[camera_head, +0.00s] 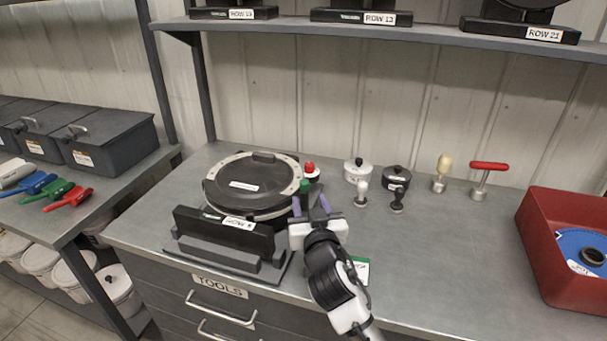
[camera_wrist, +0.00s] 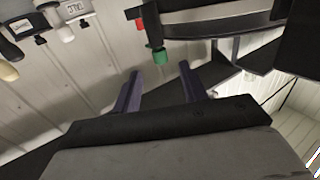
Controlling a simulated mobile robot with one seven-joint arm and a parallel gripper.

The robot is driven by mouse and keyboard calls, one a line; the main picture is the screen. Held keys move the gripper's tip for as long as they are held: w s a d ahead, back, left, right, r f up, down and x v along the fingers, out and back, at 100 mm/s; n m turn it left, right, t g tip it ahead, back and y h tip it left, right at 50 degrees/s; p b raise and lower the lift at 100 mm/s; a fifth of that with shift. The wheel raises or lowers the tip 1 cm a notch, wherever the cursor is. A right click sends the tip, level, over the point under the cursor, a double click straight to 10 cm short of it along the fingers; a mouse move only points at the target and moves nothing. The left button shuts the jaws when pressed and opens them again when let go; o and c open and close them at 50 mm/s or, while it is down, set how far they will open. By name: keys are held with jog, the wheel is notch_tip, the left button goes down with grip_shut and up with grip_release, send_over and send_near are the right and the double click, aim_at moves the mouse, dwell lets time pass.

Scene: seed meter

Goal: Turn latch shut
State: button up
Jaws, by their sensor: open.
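The seed meter (camera_head: 250,183), a round black-lidded drum with a pale rim, lies on the bench in a dark stand. At its right side is a small green-ended piece (camera_head: 305,186), likely the latch, which also shows in the wrist view (camera_wrist: 160,57). A red piece (camera_head: 310,168) is just behind it and also shows in the wrist view (camera_wrist: 140,24). My gripper (camera_head: 310,203) is open, its purple fingers pointing at the green end. In the wrist view the green end lies just beyond the gap between the fingertips (camera_wrist: 160,70), with nothing between the fingers. I cannot tell the latch's exact angle.
A dark block labelled ROW (camera_head: 225,230) stands in front of the meter, left of my gripper. Lidded pots (camera_head: 396,178) and handled tools (camera_head: 488,178) stand behind to the right. A red bin (camera_head: 560,260) is at the far right. The bench between is mostly clear.

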aim_at(306, 188)
jog(key=w+p, duration=0.1)
jog(key=w, duration=0.2)
jog(key=w+a+p, duration=0.1)
jog(key=w, duration=0.2)
jog(key=w+p, duration=0.1)
jog(key=w, duration=0.2)
jog(key=shift+w+a+p, duration=0.15)
jog(key=shift+a+p, duration=0.1)
jog(key=shift+p, duration=0.15)
grip_shut()
